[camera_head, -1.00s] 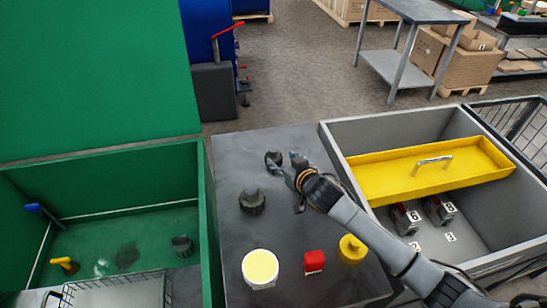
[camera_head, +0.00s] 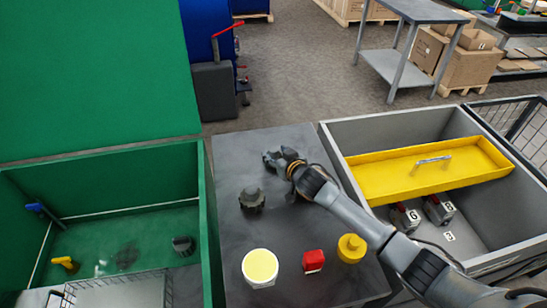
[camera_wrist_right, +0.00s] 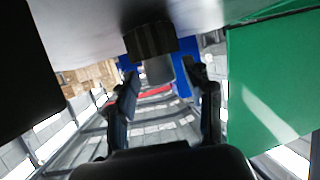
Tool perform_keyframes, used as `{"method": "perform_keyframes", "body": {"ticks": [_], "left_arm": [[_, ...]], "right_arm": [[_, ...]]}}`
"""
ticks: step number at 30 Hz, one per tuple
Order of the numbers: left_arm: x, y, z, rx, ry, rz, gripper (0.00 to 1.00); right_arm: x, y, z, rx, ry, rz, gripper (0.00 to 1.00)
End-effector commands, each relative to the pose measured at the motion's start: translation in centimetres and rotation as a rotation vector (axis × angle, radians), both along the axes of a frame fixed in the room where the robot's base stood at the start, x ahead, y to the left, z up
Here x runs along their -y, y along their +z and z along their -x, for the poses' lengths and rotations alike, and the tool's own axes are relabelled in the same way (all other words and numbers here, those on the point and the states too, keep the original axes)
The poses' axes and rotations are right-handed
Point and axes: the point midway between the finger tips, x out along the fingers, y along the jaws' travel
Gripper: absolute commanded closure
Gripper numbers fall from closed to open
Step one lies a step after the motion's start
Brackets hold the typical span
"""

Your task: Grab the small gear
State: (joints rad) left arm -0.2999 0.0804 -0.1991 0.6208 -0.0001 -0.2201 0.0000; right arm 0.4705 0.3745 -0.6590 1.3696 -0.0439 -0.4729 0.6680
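The small gear (camera_wrist_right: 150,42) is dark and toothed and sits on the grey table. In the right wrist view, which is upside down, it shows just past and above my right gripper's fingertips (camera_wrist_right: 164,72). In the head view my right gripper (camera_head: 272,158) is low over the far part of the table, at the small gear, and mostly hides it. Its fingers are apart. I cannot tell whether they touch the gear. A larger dark gear (camera_head: 252,200) lies nearer on the table, to the left. My left gripper is not in view.
On the table (camera_head: 230,240) stand a yellow-topped round part (camera_head: 260,267), a red block (camera_head: 313,261) and a yellow stepped part (camera_head: 351,248). A green bin (camera_head: 130,165) is left. A grey bin (camera_head: 350,130) with a yellow tray (camera_head: 400,182) is right.

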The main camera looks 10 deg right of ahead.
Motion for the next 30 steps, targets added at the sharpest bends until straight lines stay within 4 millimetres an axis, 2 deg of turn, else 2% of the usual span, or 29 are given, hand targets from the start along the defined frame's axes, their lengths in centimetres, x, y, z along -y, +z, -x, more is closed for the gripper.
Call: {"method": "perform_keyframes", "body": {"ticks": [1,6,20,25,30], "left_arm": [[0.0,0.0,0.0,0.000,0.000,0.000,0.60],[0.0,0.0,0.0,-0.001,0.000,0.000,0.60],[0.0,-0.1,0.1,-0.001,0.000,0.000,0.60],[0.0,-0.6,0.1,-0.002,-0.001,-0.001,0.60],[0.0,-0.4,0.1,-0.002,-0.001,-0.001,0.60]], "right_arm": [[0.0,0.0,0.0,0.000,0.000,0.000,0.65],[0.0,0.0,0.0,0.000,0.000,0.000,0.99],[0.0,0.9,-0.1,0.005,0.000,0.000,1.00],[0.0,3.2,-0.1,0.009,0.002,-0.002,1.00],[-0.8,5.9,2.1,0.007,0.004,-0.002,1.00]]}}
